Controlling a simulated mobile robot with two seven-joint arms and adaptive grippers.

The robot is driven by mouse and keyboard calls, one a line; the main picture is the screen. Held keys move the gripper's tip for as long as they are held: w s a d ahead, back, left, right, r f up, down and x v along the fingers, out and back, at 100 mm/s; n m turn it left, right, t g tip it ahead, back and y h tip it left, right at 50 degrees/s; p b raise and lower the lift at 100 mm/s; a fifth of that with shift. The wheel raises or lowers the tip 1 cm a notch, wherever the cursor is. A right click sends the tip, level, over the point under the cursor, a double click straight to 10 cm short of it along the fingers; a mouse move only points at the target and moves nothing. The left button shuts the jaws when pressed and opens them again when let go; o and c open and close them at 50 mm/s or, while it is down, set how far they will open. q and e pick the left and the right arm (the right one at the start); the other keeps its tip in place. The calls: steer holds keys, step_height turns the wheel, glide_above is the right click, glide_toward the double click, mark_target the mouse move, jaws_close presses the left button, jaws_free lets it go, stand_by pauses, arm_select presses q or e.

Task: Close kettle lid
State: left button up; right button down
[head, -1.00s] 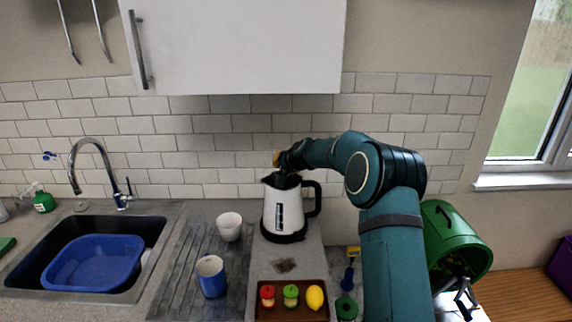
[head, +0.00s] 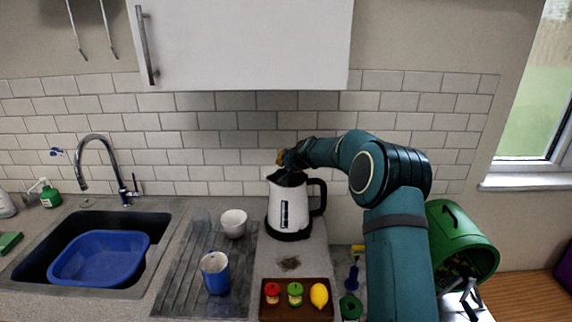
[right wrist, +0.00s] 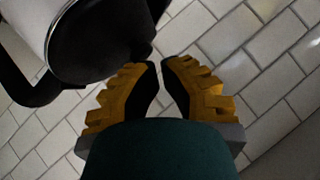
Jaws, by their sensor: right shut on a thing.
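The kettle (head: 288,210) is white with a black base and a black handle on its right side. It stands upright on the counter below the wall cabinet. Its dark lid (head: 287,179) is at the top, partly hidden by my right gripper; I cannot tell how far it is tilted. My right gripper (head: 281,159) is at the kettle's top, its arm coming from the right. In the right wrist view the yellow fingers (right wrist: 160,66) are close together beside the dark lid (right wrist: 100,38), shut on what appears to be its edge. My left gripper is not in view.
A white cup (head: 233,225) and a blue mug (head: 215,277) stand left of the kettle by the sink with a blue basin (head: 100,262). A tray (head: 296,312) with toy fruit lies in front. A green bin (head: 463,240) is right of my arm.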

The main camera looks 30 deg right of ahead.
steer(key=r, duration=0.1)
steer(key=r+p, duration=0.1)
steer(key=r, duration=0.1)
steer(key=r+p, duration=0.1)
steer(key=shift+s+a+r, duration=0.25)
steer(key=shift+a+r, duration=0.1)
steer(key=s+a+r, duration=0.3)
steer(key=s+r, duration=0.2)
steer(key=shift+s+a+r, duration=0.35)
steer(key=shift+s, duration=0.05)
steer(key=shift+f, duration=0.15)
